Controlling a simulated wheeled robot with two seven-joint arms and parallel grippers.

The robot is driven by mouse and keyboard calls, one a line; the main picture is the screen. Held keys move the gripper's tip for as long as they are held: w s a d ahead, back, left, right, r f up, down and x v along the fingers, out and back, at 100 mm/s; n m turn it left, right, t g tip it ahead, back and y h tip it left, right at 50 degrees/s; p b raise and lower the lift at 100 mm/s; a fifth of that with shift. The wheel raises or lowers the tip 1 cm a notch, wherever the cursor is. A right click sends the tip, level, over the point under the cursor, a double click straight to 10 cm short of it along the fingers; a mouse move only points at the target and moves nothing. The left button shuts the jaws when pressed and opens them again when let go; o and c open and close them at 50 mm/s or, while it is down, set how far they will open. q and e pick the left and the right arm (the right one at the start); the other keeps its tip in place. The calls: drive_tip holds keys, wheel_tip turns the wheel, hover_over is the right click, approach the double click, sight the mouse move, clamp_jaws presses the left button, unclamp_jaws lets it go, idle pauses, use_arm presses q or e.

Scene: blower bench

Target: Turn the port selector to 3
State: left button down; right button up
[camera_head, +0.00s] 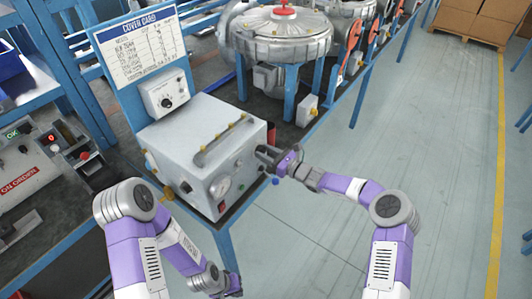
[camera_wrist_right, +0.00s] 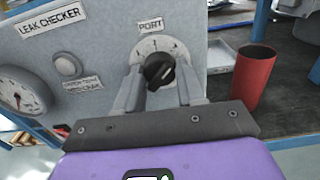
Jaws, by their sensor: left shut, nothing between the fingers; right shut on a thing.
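The leak checker is a grey box (camera_head: 190,135) on the bench in the head view. Its port selector, a black knob (camera_wrist_right: 159,71) on a pale round dial under a "PORT" label, shows in the right wrist view. A light mark on the knob points toward the right; the dial's numbers are too small to read surely. My right gripper (camera_wrist_right: 160,88) has one finger on each side of the knob and is shut on it. In the head view my right gripper (camera_head: 266,153) is at the box's front face. My left gripper (camera_head: 233,284) hangs low, shut and empty, away from the box.
A pressure gauge (camera_wrist_right: 22,92) and a round button (camera_wrist_right: 67,65) are left of the selector. A red cup (camera_wrist_right: 253,80) stands close to its right. A cover card board (camera_head: 140,45) rises behind the box. The floor (camera_head: 310,235) in front is clear.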

drive_tip(key=o, duration=1)
drive_tip(key=shift+o, duration=0.2)
drive_tip(key=v, duration=0.7)
drive_tip(key=shift+s+d+p, duration=0.2)
drive_tip(key=shift+d+p, duration=0.05)
drive_tip(key=shift+p, duration=0.2)
drive_tip(key=s+a+f+n+g+h, duration=0.2)
drive_tip(key=s+f+n+g, duration=0.3)
drive_tip(key=s+f, duration=0.35)
drive_tip(key=s+a+f+n+g+h, duration=0.2)
drive_tip(key=s+f+n+g+h, duration=0.15)
drive_tip(key=s+f, duration=0.55)
drive_tip(key=s+d+f+n+h, duration=0.2)
drive_tip(key=s+d+n, duration=0.1)
drive_tip(key=s+n, duration=0.4)
drive_tip(key=s+d+f+n+g+h, duration=0.1)
drive_tip(key=s+d+f+n+h, duration=0.2)
drive_tip(key=s+n, duration=0.4)
drive_tip(key=s+d, duration=0.1)
drive_tip(key=s, duration=0.3)
drive_tip(key=shift+s+d, duration=0.25)
drive_tip(key=shift+d, duration=0.05)
